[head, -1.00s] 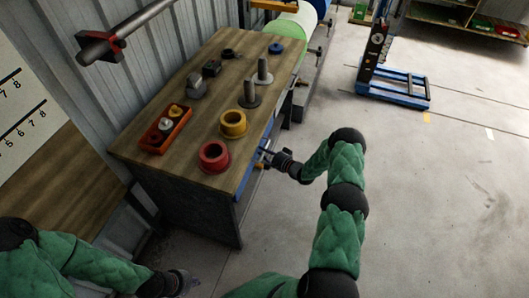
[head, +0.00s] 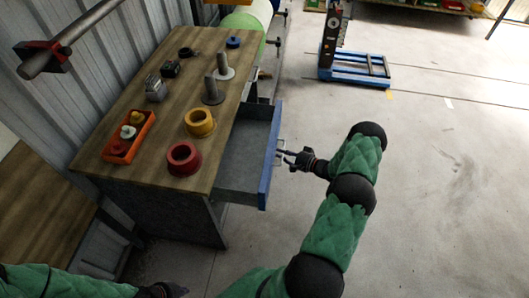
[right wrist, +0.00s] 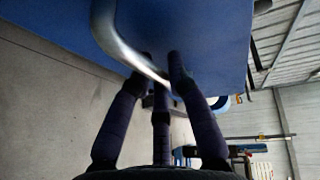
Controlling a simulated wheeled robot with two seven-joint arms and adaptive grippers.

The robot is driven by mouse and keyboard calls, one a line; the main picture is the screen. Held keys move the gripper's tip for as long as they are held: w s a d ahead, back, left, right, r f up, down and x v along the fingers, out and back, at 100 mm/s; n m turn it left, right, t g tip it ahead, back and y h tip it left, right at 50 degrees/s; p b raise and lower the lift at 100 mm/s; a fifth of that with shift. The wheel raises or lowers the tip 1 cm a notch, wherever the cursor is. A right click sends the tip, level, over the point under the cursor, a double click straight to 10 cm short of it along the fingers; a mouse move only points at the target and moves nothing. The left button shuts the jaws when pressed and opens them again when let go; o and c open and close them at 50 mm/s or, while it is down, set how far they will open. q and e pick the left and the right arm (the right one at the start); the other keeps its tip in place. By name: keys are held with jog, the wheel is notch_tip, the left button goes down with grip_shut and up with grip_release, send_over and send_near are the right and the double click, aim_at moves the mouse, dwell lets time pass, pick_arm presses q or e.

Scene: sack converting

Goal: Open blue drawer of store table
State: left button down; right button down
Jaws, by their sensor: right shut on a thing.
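The blue-fronted drawer (head: 265,178) of the store table (head: 150,80) stands pulled well out to the right, and its grey inside shows empty. My right gripper (head: 284,156) is shut on the drawer's metal handle. In the right wrist view, the right gripper's dark fingers (right wrist: 160,80) close around the curved handle (right wrist: 125,48), with the blue drawer front (right wrist: 210,35) behind it. My left gripper (head: 178,290) is at the bottom edge of the head view, cut off and away from the table; its fingers cannot be made out.
Open floor (head: 430,180) lies to the right. A blue-based stand (head: 350,70) is at the back.

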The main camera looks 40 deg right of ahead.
jog(key=s+d, duration=0.3)
jog(key=s, duration=0.1)
jog(key=shift+d, duration=0.2)
jog(key=c, duration=1.1)
grip_release()
jog(key=shift+c, duration=0.2)
jog(key=v, duration=1.1)
jog(key=shift+s, duration=0.4)
jog(key=shift+d+r, duration=0.1)
